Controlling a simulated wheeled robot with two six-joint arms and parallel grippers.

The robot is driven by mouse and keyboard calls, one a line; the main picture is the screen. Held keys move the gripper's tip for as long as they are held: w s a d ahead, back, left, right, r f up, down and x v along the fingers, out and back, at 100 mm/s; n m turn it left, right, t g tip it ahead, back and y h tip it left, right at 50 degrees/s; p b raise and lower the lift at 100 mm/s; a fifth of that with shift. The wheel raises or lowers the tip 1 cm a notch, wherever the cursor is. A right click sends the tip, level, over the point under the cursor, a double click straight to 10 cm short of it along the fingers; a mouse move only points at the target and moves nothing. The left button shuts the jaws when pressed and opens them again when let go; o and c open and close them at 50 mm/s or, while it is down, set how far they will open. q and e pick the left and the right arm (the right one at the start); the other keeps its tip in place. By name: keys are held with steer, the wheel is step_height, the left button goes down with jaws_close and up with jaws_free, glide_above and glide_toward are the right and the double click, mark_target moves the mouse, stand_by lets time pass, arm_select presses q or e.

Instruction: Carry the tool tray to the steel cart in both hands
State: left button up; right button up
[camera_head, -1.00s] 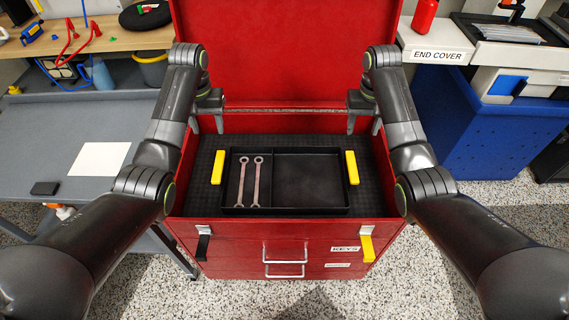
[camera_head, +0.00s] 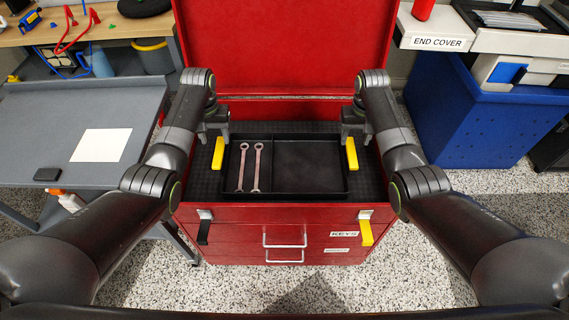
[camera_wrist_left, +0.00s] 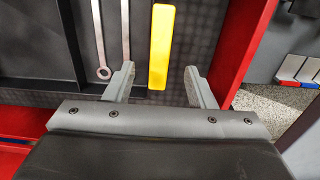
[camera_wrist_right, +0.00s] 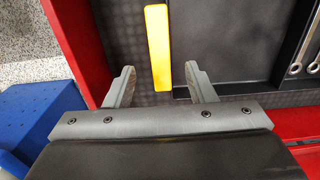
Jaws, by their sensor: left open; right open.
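The black tool tray (camera_head: 310,184) lies flat in the top of the open red tool chest. Two wrenches (camera_head: 241,166) lie in its left compartment; the right one is empty. Yellow handles stand at its left (camera_head: 218,153) and right (camera_head: 352,153) ends. My left gripper (camera_head: 216,132) is open just above the left handle; in the left wrist view that handle (camera_wrist_left: 161,45) lies between the spread fingers. My right gripper (camera_head: 354,132) is open at the right handle (camera_wrist_right: 158,45), seen between its fingers in the right wrist view. The grey steel cart (camera_head: 75,112) stands left.
A white sheet (camera_head: 102,145) and a small black block (camera_head: 47,174) lie on the cart. The chest's raised red lid (camera_head: 285,45) stands behind the tray. A blue bin (camera_head: 470,115) stands at right. Speckled floor (camera_head: 300,290) is clear in front.

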mark_target(219, 151)
arm_select(q)
steer(key=shift+f, duration=3.6)
arm_select(e)
steer(key=shift+f, duration=3.6)
arm_select(q)
jaws_close()
arm_select(e)
jaws_close()
arm_select(q)
steer(key=shift+r, duration=0.1)
arm_select(e)
steer(key=shift+r, duration=0.1)
